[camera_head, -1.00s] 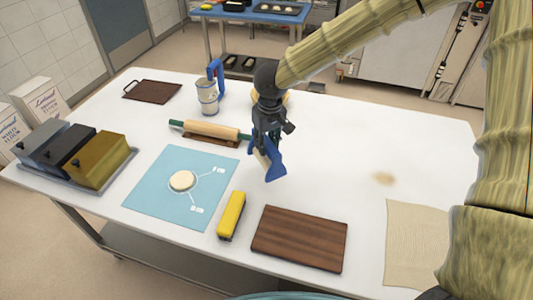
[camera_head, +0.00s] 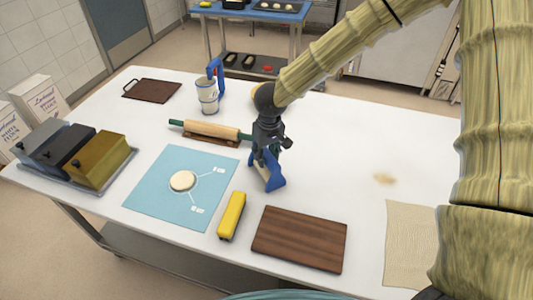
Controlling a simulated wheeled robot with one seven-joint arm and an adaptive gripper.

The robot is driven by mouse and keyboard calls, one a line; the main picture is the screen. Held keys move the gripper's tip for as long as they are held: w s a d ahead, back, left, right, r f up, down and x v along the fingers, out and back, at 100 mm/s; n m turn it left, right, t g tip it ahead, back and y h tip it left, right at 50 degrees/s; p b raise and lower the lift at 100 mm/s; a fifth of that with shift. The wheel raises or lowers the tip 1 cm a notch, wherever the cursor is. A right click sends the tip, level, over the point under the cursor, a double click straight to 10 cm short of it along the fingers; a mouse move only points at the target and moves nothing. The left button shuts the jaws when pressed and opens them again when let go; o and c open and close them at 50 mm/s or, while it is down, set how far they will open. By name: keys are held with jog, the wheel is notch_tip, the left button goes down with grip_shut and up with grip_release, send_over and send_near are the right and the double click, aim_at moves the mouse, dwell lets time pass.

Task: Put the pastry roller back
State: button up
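The pastry roller (camera_head: 272,182) appears to be the small tool with a blue frame and a cream part, below the dark fingers of my gripper (camera_head: 264,156). My gripper seems shut on its upper part, though the contact is small and partly hidden. The roller's lower end is at or just above the white table, right of the blue mat; I cannot tell whether it touches. A larger rolling pin (camera_head: 211,130) with green handles lies on a brown wooden rest (camera_head: 226,142), just left of my gripper.
The blue mat (camera_head: 150,205) holds a pale dough disc (camera_head: 182,181). A yellow block-shaped object (camera_head: 231,216) and a brown board (camera_head: 299,239) lie in front. A blue-handled cup (camera_head: 207,96) stands behind. Tins (camera_head: 98,162) are at left. The table's right-hand middle is mostly clear.

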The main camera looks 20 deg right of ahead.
jog(key=shift+o, duration=0.6)
notch_tip(320, 180, up, 12)
jog(key=s+b, duration=0.1)
jog(key=shift+s+d, duration=0.15)
jog(key=shift+s, duration=0.1)
dwell(0.4)
